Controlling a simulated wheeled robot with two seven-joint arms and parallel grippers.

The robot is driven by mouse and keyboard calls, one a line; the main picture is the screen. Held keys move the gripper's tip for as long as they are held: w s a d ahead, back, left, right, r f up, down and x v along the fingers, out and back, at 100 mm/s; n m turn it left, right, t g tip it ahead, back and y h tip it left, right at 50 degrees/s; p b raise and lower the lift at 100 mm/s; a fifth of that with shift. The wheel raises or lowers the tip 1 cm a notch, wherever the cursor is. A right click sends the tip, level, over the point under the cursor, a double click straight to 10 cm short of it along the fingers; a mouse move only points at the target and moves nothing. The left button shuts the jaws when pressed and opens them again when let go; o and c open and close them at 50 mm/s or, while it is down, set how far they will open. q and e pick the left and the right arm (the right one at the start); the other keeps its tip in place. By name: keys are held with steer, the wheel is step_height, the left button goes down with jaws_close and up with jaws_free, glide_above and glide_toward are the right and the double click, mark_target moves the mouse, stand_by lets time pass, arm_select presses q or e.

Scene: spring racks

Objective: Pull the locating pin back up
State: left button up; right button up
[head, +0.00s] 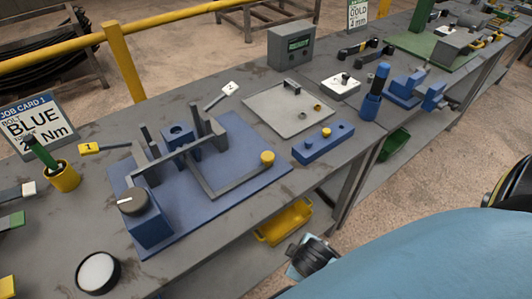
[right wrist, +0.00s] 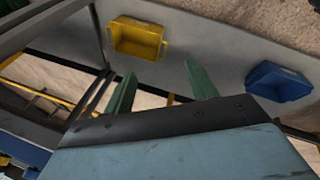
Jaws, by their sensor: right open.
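The fixture sits on a blue base plate (head: 236,197) in the head view. It has a blue dial block (head: 150,222), a long grey bar (head: 185,154), grey uprights and a small blue block (head: 180,138). A yellow round knob (head: 267,157) tops the end of a grey arm on the plate's right side. A separate blue strip block (head: 310,147) with a small yellow knob (head: 326,132) lies right of the plate. I cannot tell which part is the locating pin. My right gripper (right wrist: 160,70) is open and empty, its green fingers apart, away from the fixture. My left gripper is out of view.
A yellow bin (head: 284,222) sits below the bench, and a blue bin (right wrist: 279,82) shows in the right wrist view.

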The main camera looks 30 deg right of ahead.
mark_target(266, 152)
steer(key=w+d+r+n+t+h, duration=0.1)
steer(key=w+r+n+t+h, duration=0.1)
steer(key=r+n, duration=0.3)
steer(key=w+d+r+n+t+h, duration=0.2)
steer(key=w+r+n+t, duration=0.1)
steer(key=w+r+n, duration=0.1)
steer(key=w+d+r+n+t+h, duration=0.2)
steer(key=w+r+n+t, duration=0.1)
steer(key=r+n, duration=0.2)
steer(key=shift+w+r+n, duration=0.1)
steer(key=shift+r+n, duration=0.2)
steer(key=shift+r, duration=0.1)
steer(key=w+a+n+t, duration=0.1)
steer(key=n, duration=0.2)
steer(key=a+n+t+y, duration=0.1)
steer(key=n+t, duration=0.1)
steer(key=n, duration=0.1)
steer(key=w+a+r+n+t, duration=0.1)
steer(key=n, duration=0.2)
steer(key=shift+w+n, duration=0.3)
steer(key=shift+w, duration=0.05)
steer(key=shift+w+a+r+n+t+y, duration=0.15)
steer(key=shift+a+n+t+y, duration=0.15)
steer(key=shift+n, duration=0.25)
steer(key=shift+w+a+f+n+t+y, duration=0.1)
steer(key=shift+w+a+n+t+y, duration=0.05)
steer(key=shift+n+t+y, duration=0.35)
steer(key=x, duration=1.3)
steer(key=shift+d+p, duration=0.1)
steer(key=shift+p, duration=0.2)
